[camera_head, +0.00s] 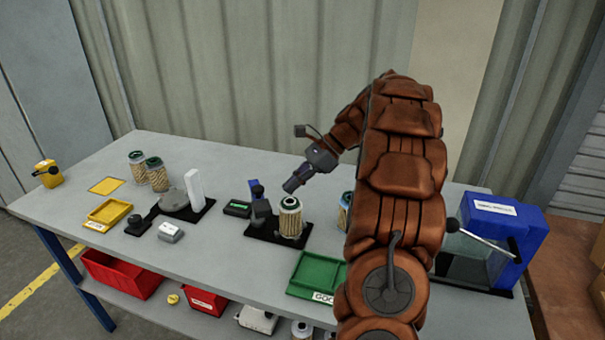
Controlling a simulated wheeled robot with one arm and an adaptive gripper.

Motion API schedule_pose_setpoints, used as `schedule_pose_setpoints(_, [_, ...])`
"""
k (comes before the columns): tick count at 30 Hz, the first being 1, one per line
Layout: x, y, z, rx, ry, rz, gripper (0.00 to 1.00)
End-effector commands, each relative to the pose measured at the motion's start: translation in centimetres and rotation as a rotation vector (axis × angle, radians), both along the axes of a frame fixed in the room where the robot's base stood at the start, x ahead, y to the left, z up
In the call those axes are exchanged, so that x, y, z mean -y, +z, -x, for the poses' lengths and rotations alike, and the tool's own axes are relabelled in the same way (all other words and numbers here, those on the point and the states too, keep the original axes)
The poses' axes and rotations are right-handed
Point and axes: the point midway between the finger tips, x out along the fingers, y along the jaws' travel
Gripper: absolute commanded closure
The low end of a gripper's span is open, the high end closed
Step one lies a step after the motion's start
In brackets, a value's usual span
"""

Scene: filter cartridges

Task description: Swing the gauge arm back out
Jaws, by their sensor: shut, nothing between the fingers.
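A black base plate (262,232) on the grey table holds a gauge fixture. A blue and dark post (257,190) stands at its back, with a dark block (261,211) in front. I cannot tell surely which part is the gauge arm. A filter cartridge (290,218) with a pale pleated body stands upright on the plate, right beside the dark block. My gripper (290,187) is shut and empty, tilted down, and appears just above the cartridge's top, right of the post. Any contact cannot be told.
A small dark display (237,208) sits left of the fixture. A green tray (312,273) lies in front, and a blue machine with a lever (505,226) stands right. Another cartridge (345,205) is partly hidden behind my arm. Several cartridges and a yellow tray (108,212) are left.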

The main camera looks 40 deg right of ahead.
Motion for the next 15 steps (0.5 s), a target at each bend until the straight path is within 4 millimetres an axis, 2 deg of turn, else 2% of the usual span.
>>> schedule_pose_setpoints(6, [-2.6, -0.3, -0.9, -0.003, 0.002, 0.0, 1.0])
schedule_pose_setpoints(15, [-4.1, -0.5, -1.6, -0.002, -0.001, 0.0, 1.0])
